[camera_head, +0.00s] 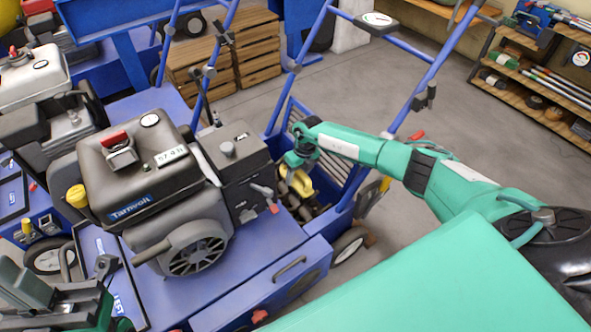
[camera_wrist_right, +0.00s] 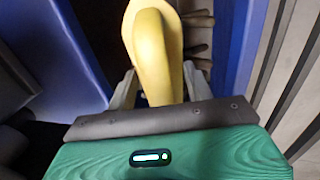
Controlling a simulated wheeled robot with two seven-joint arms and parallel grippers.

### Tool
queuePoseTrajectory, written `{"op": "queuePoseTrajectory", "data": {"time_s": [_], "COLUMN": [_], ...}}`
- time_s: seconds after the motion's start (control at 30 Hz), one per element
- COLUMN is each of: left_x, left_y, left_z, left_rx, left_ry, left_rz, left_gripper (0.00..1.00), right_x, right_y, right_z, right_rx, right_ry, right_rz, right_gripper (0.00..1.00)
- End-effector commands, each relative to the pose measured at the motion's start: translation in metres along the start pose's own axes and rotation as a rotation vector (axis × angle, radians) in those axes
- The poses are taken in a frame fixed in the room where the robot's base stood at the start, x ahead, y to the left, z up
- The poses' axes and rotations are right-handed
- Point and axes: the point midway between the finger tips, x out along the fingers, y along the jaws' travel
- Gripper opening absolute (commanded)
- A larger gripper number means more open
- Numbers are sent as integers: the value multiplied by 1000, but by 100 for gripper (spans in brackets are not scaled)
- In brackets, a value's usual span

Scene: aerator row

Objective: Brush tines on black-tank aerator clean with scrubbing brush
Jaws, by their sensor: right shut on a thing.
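The black-tank aerator (camera_head: 130,165) has a blue frame and stands in the middle left of the head view. My right gripper (camera_head: 297,165) reaches over the opening behind its engine. It is shut on the yellow scrubbing brush (camera_head: 299,184); the brush's yellow body (camera_wrist_right: 155,50) fills the space between the fingers in the right wrist view. Brownish tines (camera_wrist_right: 199,30) show just right of the brush, between blue walls. The bristles are hidden, so I cannot tell whether they touch the tines. My left gripper (camera_head: 70,285) is at the lower left, partly cut off; its jaw state is unclear.
Another aerator with a whitish tank (camera_head: 35,75) stands close at the left. Blue handle bars (camera_head: 420,85) rise beside my right arm. Wooden crates (camera_head: 255,50) stand behind, and a tool shelf (camera_head: 540,80) at the far right. The grey floor (camera_head: 450,110) between is open.

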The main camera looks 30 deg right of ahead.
Motion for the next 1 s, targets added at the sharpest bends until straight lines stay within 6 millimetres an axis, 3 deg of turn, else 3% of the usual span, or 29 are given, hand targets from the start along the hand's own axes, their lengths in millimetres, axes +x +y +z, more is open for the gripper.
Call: {"op": "queuePoseTrajectory", "data": {"time_s": [0.43, 0.83, 1.0], "left_x": [31, 31, 22], "left_y": [0, 0, 0], "left_z": [-5, -5, -3], "left_rx": [0, 0, 0], "left_ry": [0, 0, 0], "left_rz": [0, 0, 0], "left_gripper": [0, 0, 0], "right_x": [0, 3, 6], "right_y": [0, 0, -1], "right_z": [-32, -36, -27], "right_rx": [0, 0, 0], "right_ry": [6, 5, 4], "right_rz": [-1, 0, 0], "right_gripper": [34, 34, 34]}}
